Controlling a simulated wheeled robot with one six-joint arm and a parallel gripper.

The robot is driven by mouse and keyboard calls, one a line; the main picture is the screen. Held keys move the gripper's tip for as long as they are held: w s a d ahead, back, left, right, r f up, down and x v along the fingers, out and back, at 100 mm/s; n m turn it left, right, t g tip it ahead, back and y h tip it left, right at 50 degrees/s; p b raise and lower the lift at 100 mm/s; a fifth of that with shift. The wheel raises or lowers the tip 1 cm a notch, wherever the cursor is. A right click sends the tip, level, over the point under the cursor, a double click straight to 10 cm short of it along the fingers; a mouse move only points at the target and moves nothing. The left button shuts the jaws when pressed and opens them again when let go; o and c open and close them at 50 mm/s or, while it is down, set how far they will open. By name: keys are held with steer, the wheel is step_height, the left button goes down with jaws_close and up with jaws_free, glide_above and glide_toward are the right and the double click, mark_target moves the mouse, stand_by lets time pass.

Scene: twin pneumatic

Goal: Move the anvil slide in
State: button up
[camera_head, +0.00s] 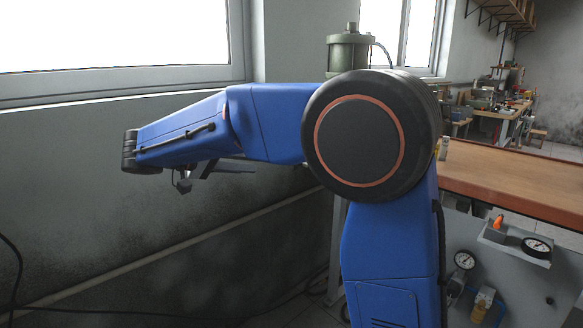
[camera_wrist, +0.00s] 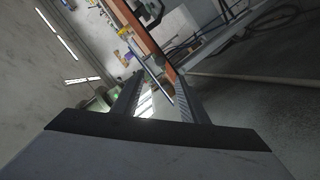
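I cannot make out the anvil slide in either view. A green cylinder of a pneumatic machine (camera_head: 350,53) rises behind my arm, and my arm hides what lies under it. My gripper (camera_wrist: 157,90) shows in the wrist view with its two dark fingers apart and no object clearly held between them. In the head view the gripper hangs small and partly hidden under my blue forearm, in front of the grey wall and away from the bench.
A brown-topped workbench (camera_head: 510,178) stands to the right. Its grey front carries a round gauge (camera_head: 465,260) and a small shelf (camera_head: 515,244) with another gauge (camera_head: 537,247) and an orange-topped part (camera_head: 499,221). Dark cables run along the left wall and floor.

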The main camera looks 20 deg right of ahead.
mark_target(290, 166)
steer(key=x, duration=1.3)
steer(key=shift+d, duration=0.1)
